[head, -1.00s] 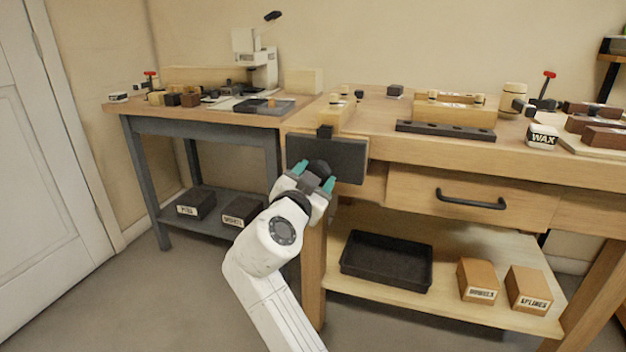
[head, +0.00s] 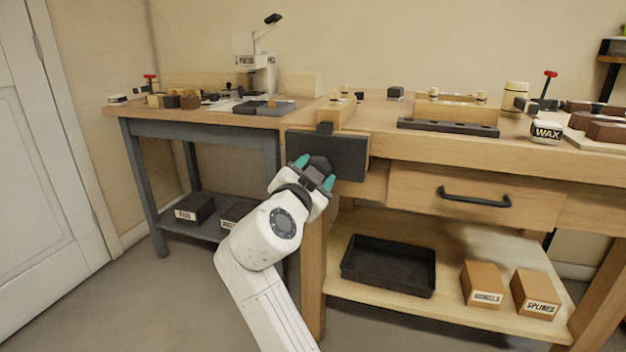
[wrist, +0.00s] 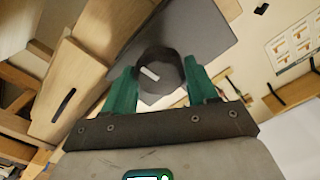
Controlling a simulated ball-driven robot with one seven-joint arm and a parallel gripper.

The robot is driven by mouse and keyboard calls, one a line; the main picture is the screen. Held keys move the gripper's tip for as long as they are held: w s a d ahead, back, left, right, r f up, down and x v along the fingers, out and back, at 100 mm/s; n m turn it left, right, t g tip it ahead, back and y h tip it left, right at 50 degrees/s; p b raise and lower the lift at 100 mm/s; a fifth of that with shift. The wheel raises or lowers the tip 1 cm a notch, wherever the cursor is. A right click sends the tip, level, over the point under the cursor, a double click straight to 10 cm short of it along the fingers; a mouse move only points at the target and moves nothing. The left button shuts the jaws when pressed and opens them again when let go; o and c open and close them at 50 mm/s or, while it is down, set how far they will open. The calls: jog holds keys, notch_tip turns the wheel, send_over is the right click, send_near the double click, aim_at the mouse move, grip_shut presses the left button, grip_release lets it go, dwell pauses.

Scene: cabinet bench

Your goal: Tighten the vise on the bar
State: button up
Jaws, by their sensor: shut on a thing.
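The vise is on the front of the wooden bench, with a dark flat jaw plate (head: 345,155). The plate also shows in the wrist view (wrist: 205,35). A round black knob (head: 320,163) stands out from the plate's face. In the wrist view the knob (wrist: 158,75) has a pale mark on its end. My gripper (head: 315,172), with teal fingers, is shut on the knob, one finger on each side.
A drawer with a black handle (head: 473,198) is right of the vise. A black tray (head: 388,265) and labelled boxes (head: 483,283) sit on the lower shelf. A grey bench (head: 200,130) stands to the left. Tools and blocks cover parts of both tops. Floor shows at the left.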

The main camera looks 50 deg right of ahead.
jog(key=shift+f+m+b, duration=0.1)
jog(key=shift+m+b, duration=0.6)
jog(key=shift+b, duration=0.45)
jog(key=o, duration=0.9)
jog(key=shift+a, duration=0.1)
jog(key=b+v, duration=0.1)
jog(key=v, duration=0.5)
jog(key=shift+s+a, duration=0.15)
jog(key=shift+a, duration=0.2)
